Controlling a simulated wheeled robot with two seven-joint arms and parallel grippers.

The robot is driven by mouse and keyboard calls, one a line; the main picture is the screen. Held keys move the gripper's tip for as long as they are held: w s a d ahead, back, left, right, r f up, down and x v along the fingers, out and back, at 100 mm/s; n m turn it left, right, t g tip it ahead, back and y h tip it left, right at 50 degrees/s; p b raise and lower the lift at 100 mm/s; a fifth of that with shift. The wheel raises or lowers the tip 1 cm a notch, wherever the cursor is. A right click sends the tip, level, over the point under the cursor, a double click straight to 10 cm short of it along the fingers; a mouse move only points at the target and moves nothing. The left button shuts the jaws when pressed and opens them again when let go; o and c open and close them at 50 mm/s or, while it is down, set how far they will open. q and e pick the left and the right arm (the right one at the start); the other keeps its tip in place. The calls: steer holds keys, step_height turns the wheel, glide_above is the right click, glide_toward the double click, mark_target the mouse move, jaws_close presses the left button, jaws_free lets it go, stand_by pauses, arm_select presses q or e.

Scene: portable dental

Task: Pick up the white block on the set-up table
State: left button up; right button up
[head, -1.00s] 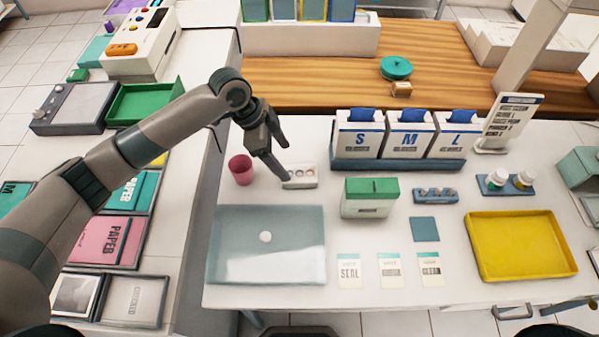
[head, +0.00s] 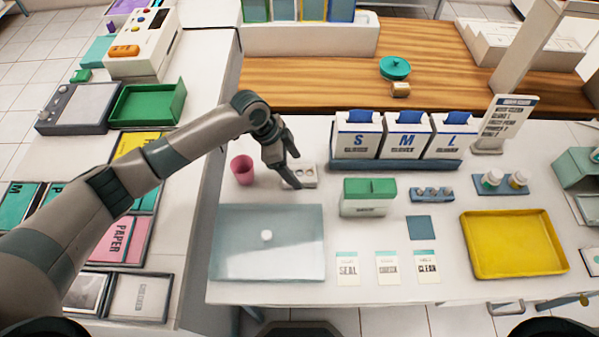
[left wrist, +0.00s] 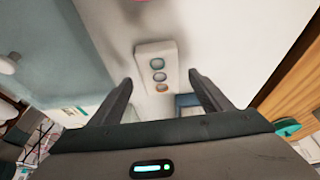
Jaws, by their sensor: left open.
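The white block (head: 308,176) lies on the white set-up table (head: 385,200), with round dark recesses in its top. It is just right of the pink cup, partly hidden behind my left fingers. In the left wrist view the white block (left wrist: 157,66) shows three round grey spots in a row, between and beyond the fingertips. My left gripper (head: 294,172) is open and points down at the block; its fingers (left wrist: 160,80) are apart with nothing between them. I cannot tell whether a fingertip touches the block. My right gripper is not in view.
A pink cup (head: 242,170) stands close left of the block. A blue-grey tray (head: 230,255) lies in front. A green-lidded box (head: 369,197) stands to the right, with the S, M, L glove boxes (head: 409,135) behind it. A yellow tray (head: 512,245) is at far right.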

arm_select(q)
steer(key=shift+x, duration=1)
steer(key=c, duration=1.3)
